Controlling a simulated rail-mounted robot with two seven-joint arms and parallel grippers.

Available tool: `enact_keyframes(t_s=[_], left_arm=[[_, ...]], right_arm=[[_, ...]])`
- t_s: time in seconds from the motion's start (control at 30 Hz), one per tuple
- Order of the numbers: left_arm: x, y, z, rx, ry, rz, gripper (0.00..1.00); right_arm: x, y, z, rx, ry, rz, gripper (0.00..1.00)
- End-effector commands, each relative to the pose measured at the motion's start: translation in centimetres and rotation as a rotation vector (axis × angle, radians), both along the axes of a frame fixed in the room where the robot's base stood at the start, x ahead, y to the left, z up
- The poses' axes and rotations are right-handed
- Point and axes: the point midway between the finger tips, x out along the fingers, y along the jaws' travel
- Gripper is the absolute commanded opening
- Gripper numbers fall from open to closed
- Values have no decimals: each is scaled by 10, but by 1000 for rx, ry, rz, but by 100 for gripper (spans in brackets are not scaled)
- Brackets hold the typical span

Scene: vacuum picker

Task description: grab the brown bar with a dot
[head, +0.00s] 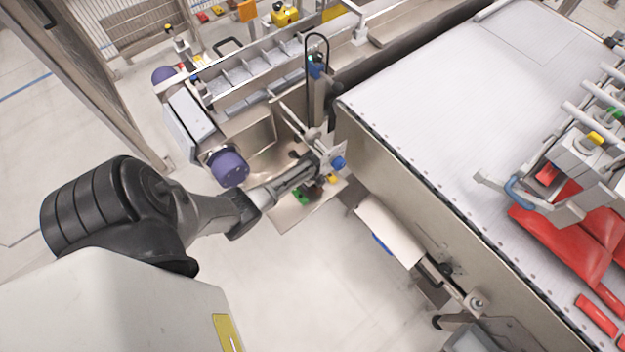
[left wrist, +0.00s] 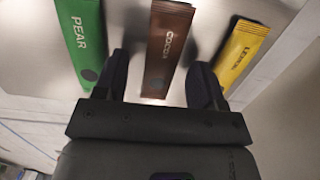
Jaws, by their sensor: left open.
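The brown bar (left wrist: 168,45), printed COCOA, lies on a pale metal surface in the left wrist view, with a dark dot near its end closest to me. My left gripper (left wrist: 160,68) is open, with one dark finger on each side of the brown bar's near end. I cannot tell how high the fingers are above the surface. In the head view my left gripper (head: 314,177) reaches over the metal tray (head: 288,216) beside the conveyor and largely hides the brown bar. My right gripper is not in view.
A green bar (left wrist: 80,35) printed PEAR lies left of the brown bar, and a yellow bar (left wrist: 240,55) lies right. Both are close to the fingers. A purple roller (head: 228,167) and a black upright post (head: 317,85) stand near the arm. The white conveyor (head: 440,110) is at right.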

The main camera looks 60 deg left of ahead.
Motion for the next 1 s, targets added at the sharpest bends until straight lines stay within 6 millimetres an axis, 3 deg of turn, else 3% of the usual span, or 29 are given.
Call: enact_keyframes(t_s=[0.3, 0.87, 1.0], left_arm=[[0, 0, -2, 0, 0, 0, 64], [0, 0, -2, 0, 0, 1, 11], [0, 0, -2, 0, 0, 1, 10]], right_arm=[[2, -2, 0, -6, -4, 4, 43], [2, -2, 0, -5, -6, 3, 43], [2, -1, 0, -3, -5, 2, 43]])
